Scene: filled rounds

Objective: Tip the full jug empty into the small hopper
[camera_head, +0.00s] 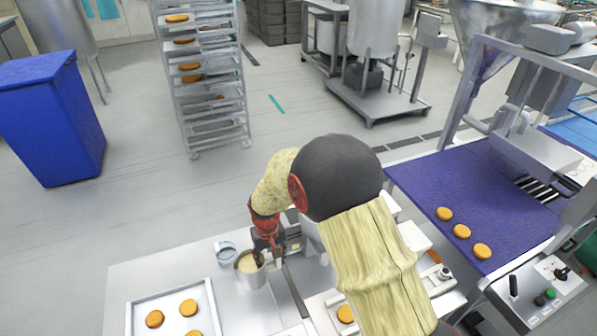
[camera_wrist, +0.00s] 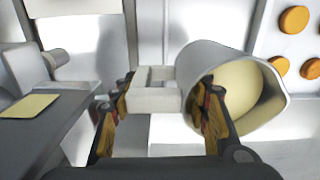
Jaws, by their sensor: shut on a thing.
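The jug (camera_head: 250,274) is a grey metal vessel filled with pale cream-coloured stuff, near the middle of the steel table. In the wrist view the jug (camera_wrist: 273,122) is at the right, its cream filling visible through the open mouth. My gripper (camera_head: 262,254) is at the jug's side; in the wrist view its fingers (camera_wrist: 165,105) are around the pale block-like handle (camera_wrist: 155,92). The jug looks roughly upright; whether it touches the table I cannot tell. I cannot clearly pick out the small hopper; my arm hides part of the equipment right of the jug.
A small grey metal container (camera_head: 226,251) stands just behind the jug. A tray (camera_head: 133,318) with orange-brown rounds lies at front left. A purple conveyor (camera_head: 470,195) with rounds is at the right. A rack (camera_head: 217,120) and blue bin (camera_head: 55,120) stand beyond.

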